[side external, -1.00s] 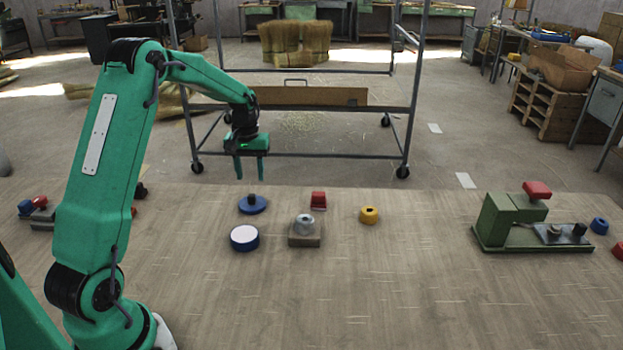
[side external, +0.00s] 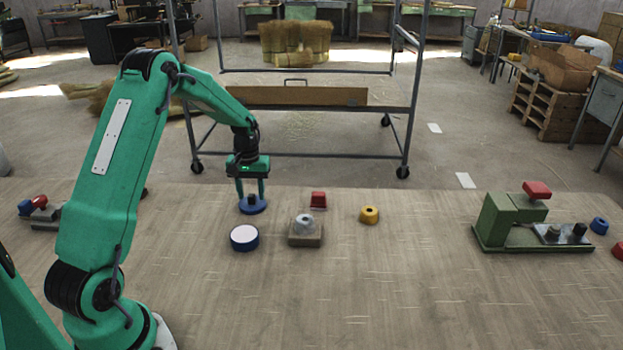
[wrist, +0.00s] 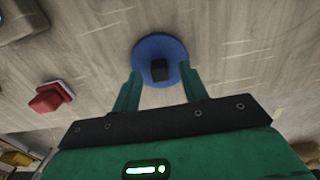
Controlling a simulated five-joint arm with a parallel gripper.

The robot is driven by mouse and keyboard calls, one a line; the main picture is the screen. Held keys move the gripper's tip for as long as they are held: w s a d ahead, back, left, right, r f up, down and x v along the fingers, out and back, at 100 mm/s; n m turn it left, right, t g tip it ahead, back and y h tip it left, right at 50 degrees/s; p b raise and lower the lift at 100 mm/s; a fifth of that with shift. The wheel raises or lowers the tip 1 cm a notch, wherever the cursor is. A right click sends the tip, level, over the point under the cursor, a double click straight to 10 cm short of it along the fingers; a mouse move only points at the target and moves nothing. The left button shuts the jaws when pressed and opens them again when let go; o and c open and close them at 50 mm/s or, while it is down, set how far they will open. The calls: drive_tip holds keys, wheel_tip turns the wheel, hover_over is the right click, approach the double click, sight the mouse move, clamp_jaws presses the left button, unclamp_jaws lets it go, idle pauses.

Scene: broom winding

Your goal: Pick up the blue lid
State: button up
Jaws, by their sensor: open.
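The blue lid (side external: 252,206) is a flat blue disc with a dark knob on top. It lies on the wooden table, left of the middle in the side external view. My gripper (side external: 251,196) is open above it, its two green fingers pointing down on either side of the knob. In the wrist view the lid (wrist: 160,58) is at the top centre, and the fingers of my gripper (wrist: 165,80) reach its near edge, with the knob between them. I cannot tell whether the fingertips touch the lid.
A blue round container with a white top (side external: 244,237) stands close in front of the lid. A grey block with a metal knob (side external: 304,230), a red piece (side external: 318,200) and a yellow ring (side external: 369,214) are to the right. A green fixture (side external: 520,222) stands further right. The front table is clear.

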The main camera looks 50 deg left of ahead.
drive_tip(key=shift+f, duration=0.55)
drive_tip(key=shift+c, duration=0.2)
clamp_jaws()
